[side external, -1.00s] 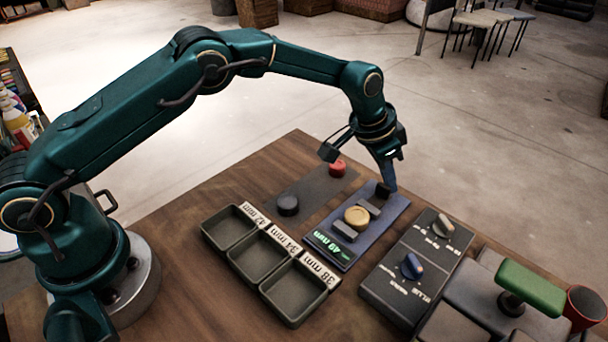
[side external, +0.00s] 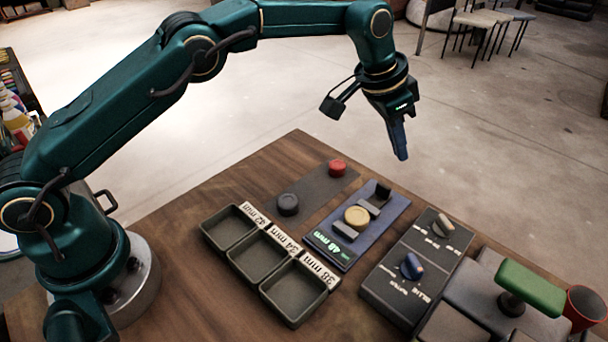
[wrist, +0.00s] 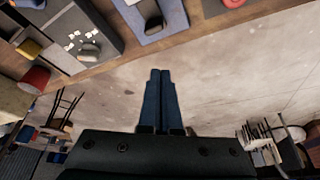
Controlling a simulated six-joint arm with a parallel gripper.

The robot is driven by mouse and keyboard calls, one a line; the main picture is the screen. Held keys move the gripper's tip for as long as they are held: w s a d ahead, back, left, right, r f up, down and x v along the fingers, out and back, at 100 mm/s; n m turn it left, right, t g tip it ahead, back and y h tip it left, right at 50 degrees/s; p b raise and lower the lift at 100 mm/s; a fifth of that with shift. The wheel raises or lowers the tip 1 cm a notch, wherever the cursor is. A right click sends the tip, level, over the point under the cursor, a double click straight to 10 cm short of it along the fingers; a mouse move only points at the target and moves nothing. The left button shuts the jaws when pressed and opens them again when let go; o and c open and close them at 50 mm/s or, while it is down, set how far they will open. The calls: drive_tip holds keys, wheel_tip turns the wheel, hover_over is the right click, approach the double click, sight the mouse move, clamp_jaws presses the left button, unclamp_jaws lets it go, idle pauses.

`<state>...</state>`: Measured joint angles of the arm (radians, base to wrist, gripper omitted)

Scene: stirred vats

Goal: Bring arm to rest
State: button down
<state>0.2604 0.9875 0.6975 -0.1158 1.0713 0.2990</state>
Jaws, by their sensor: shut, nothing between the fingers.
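My gripper (side external: 402,155) is shut and empty, raised above the far edge of the wooden table and clear of everything on it. In the wrist view its two blue fingers (wrist: 160,72) are pressed together, with concrete floor behind them. Below it, a blue measuring station (side external: 332,249) holds a yellow disc (side external: 357,216) between dark blocks, with a green readout on its near end. The station's end also shows at the top of the wrist view (wrist: 160,32).
Three open trays (side external: 265,256) with size labels stand left of the station. A dark mat (side external: 310,192) holds a black disc (side external: 288,204) and a red disc (side external: 337,167). A control box (side external: 395,294) with two knobs, a green handle (side external: 530,288) and a red cup (side external: 585,305) stand to the right.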

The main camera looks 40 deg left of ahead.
drive_tip(key=shift+r, duration=0.1)
drive_tip(key=a+r+t, duration=0.2)
drive_tip(key=a+r, duration=0.1)
drive_tip(key=r, duration=0.7)
drive_tip(key=s+a+r+n+t, duration=0.1)
drive_tip(key=s+a+r+n, duration=0.1)
drive_tip(key=s+a+r, duration=0.55)
drive_tip(key=s+a+f+n, duration=0.1)
drive_tip(key=s+f, duration=0.2)
drive_tip(key=s, duration=0.4)
drive_tip(key=s+a+f+n+g+y, duration=0.1)
drive_tip(key=s+f, duration=0.3)
drive_tip(key=s, duration=0.3)
drive_tip(key=s+a+f+n+y, duration=0.1)
drive_tip(key=s+f+n, duration=0.1)
drive_tip(key=s+f, duration=0.2)
drive_tip(key=s, duration=0.3)
drive_tip(key=shift+s+a, duration=0.15)
drive_tip(key=shift+a, duration=0.25)
